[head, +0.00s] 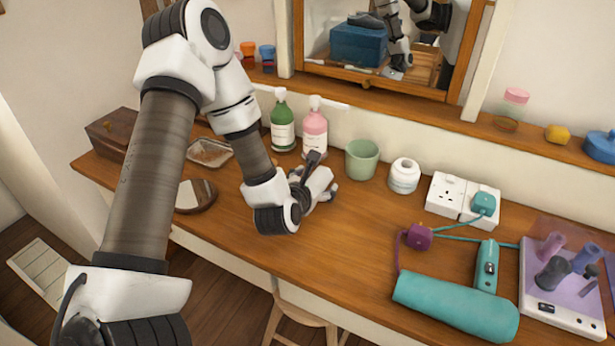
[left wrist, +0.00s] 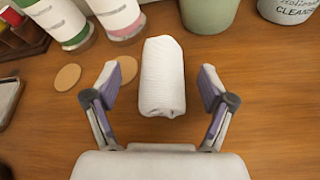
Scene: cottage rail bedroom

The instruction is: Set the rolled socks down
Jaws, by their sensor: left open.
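The rolled socks (left wrist: 161,75) are a white ribbed roll in the left wrist view. They appear to rest on the wooden tabletop (left wrist: 262,100), between the fingers of my left gripper (left wrist: 157,76). The fingers are spread, with a clear gap on each side of the roll. In the head view my left gripper (head: 318,184) is low over the table, in front of the bottles. There its own body and wrist largely hide the socks. My right gripper is not directly in view.
A green bottle (head: 282,125), a pink bottle (head: 314,130), a green cup (head: 362,160) and a white jar (head: 404,176) stand behind the gripper. A round dark-rimmed dish (head: 196,196) lies left. A teal hair dryer (head: 455,308) lies right. Table between gripper and dryer is clear.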

